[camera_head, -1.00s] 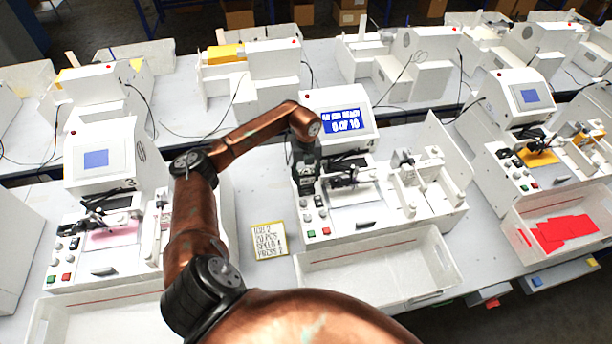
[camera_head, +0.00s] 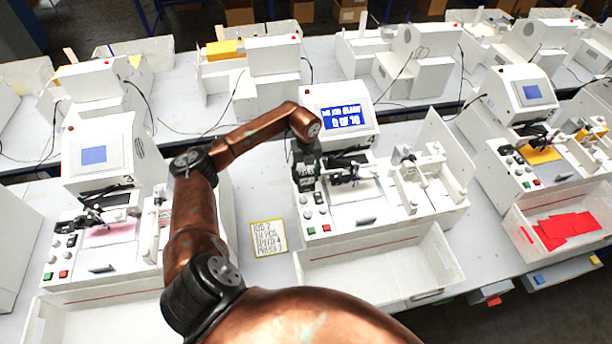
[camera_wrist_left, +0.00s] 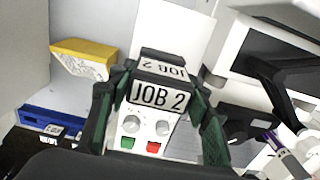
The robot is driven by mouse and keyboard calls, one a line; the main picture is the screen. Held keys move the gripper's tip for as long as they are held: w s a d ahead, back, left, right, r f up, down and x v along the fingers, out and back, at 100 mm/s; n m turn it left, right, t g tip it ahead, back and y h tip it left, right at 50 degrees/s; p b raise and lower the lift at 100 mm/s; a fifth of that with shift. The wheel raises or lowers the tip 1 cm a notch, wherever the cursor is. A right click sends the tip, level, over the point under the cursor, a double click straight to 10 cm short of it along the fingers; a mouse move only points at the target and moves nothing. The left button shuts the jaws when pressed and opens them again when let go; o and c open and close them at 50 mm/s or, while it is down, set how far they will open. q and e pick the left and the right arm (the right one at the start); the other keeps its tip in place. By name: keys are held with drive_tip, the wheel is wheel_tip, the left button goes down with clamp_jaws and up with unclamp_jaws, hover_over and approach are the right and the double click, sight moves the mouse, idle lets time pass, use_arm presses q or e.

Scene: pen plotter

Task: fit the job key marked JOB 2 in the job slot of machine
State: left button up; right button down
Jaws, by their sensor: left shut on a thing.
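My left gripper (camera_head: 306,185) is at the left side of the middle machine (camera_head: 400,190), above its control panel. In the left wrist view, the gripper (camera_wrist_left: 158,100) is shut on the job key marked JOB 2 (camera_wrist_left: 160,95), a dark block with white labels. The key's label faces the wrist camera. Panel knobs and a green and a red button show just below the key in that view. The job slot is hidden behind the gripper and key, so I cannot tell whether the key sits in it. The machine's blue screen (camera_head: 342,117) is lit with white text.
A yellow-edged card (camera_head: 269,238) with JOB 2 written on it lies left of the machine. An empty white tray (camera_head: 380,268) stands in front. Similar machines stand at left (camera_head: 100,155) and right (camera_head: 515,95). A tray with red sheets (camera_head: 565,230) is at the right.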

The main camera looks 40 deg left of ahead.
use_arm(q)
drive_tip(key=shift+f, duration=0.2)
drive_tip(key=o, duration=0.7)
drive_tip(key=shift+c, duration=0.2)
drive_tip(key=o, duration=0.5)
wheel_tip(320, 180, up, 12)
drive_tip(key=shift+f, duration=0.1)
